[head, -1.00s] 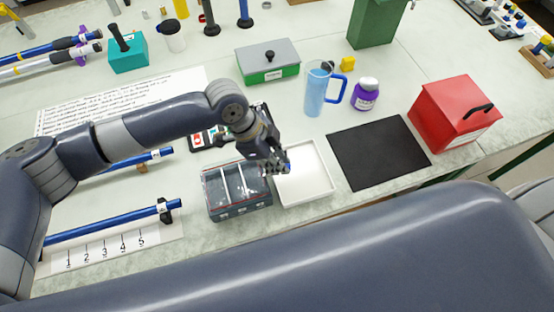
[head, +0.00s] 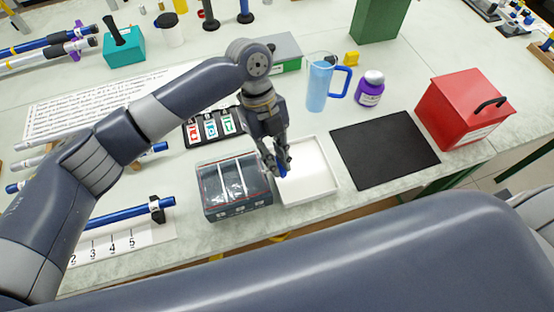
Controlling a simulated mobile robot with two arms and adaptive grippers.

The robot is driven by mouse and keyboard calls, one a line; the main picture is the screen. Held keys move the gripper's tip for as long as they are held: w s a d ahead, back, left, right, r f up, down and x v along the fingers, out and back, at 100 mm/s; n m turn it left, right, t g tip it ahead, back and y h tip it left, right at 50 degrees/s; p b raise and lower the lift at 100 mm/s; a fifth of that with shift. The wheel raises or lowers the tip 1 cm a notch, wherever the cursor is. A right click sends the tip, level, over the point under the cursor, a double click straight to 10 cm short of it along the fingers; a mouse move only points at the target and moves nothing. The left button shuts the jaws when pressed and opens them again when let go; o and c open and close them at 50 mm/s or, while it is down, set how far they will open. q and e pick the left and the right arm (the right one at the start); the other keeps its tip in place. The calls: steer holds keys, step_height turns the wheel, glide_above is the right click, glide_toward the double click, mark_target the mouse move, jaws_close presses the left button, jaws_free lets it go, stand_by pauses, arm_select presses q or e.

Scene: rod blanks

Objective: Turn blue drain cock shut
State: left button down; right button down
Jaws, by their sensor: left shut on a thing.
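My left gripper (head: 279,166) reaches down at the middle of the bench, over the left edge of a white tray (head: 328,196), beside a dark three-compartment box (head: 236,212). It is shut on a small blue piece (head: 281,170), mostly hidden by the fingers. I cannot tell whether this piece is the blue drain cock, or whether it is fixed to anything. No other drain cock can be made out. My right gripper is not in view.
A black mat (head: 385,150), a red box (head: 466,110), a light blue jug (head: 318,85) and a purple jar (head: 370,88) stand right of the gripper. Blue rods (head: 125,214) lie to the left. A tray with coloured cards (head: 212,127) lies behind the box.

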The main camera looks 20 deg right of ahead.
arm_select(q)
steer(key=shift+m+y+b, duration=0.4)
steer(key=shift+m+b, duration=0.15)
steer(key=shift+m, duration=0.75)
steer(key=shift+r, duration=0.1)
steer(key=c, duration=1.6)
jaws_free()
steer(key=v, duration=0.8)
steer(key=shift+d, duration=0.1)
